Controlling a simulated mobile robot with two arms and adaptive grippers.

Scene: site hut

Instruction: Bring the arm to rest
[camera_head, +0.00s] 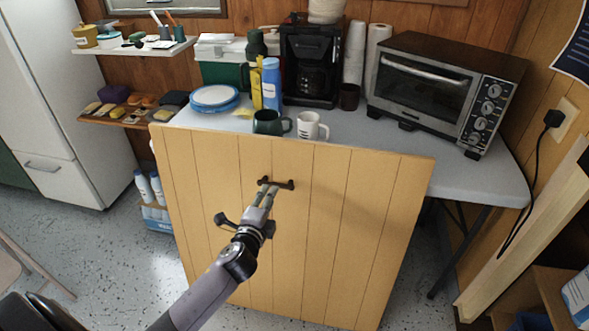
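My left arm comes in from the bottom left. My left gripper (269,190) is at the black handle (284,185) on a light wooden plank panel (345,235). Its two grey fingers point up at the left part of the handle and overlap it in this view. I cannot tell whether they touch it or close on it. My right gripper is not in view.
Behind the panel, a grey table (470,175) holds a toaster oven (425,90), a coffee maker (310,65), a green mug (268,122) and a white mug (308,126). A white fridge (45,90) stands left.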

